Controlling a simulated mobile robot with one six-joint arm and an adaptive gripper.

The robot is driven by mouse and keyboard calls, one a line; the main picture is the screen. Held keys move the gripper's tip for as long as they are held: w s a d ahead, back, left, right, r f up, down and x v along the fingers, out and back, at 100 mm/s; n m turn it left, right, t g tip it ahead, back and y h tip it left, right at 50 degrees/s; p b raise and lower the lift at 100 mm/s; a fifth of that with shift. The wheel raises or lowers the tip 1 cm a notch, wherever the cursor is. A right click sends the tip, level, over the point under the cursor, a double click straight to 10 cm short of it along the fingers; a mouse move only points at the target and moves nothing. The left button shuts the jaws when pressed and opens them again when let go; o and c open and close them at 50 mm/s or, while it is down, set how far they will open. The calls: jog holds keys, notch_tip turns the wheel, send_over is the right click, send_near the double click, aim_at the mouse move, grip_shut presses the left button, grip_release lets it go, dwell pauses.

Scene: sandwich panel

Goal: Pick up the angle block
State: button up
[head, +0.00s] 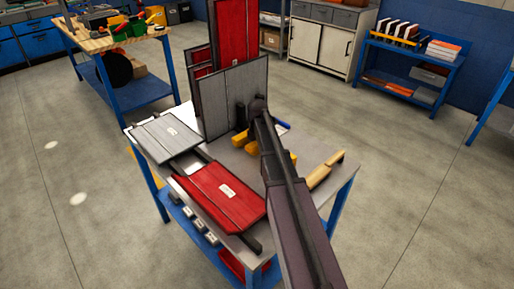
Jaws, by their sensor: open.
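A grey table (240,160) with blue legs stands in the middle of the head view. Yellow pieces show on it: one (240,139) at the foot of an upright grey panel (233,97), another (271,160) partly behind my arm. They look like angle blocks; their full shape is hidden. My arm reaches over the table from the bottom right. My gripper (241,117) is at its far end, dark and small, in front of the grey panel and just above the yellow pieces. It is open; its fingertips are hard to make out.
A red panel (222,193) and a light grey panel (165,135) lie flat on the left of the table. A red panel (236,30) stands upright behind. A wooden-handled tool (322,174) lies at the right edge. A workbench (100,38) stands back left; the floor at right is clear.

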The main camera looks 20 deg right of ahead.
grip_shut()
jog(key=shift+r, duration=0.1)
dwell(0.3)
notch_tip(320, 180, up, 10)
jog(key=p, duration=1)
jog(key=shift+r, duration=0.15)
dwell(0.7)
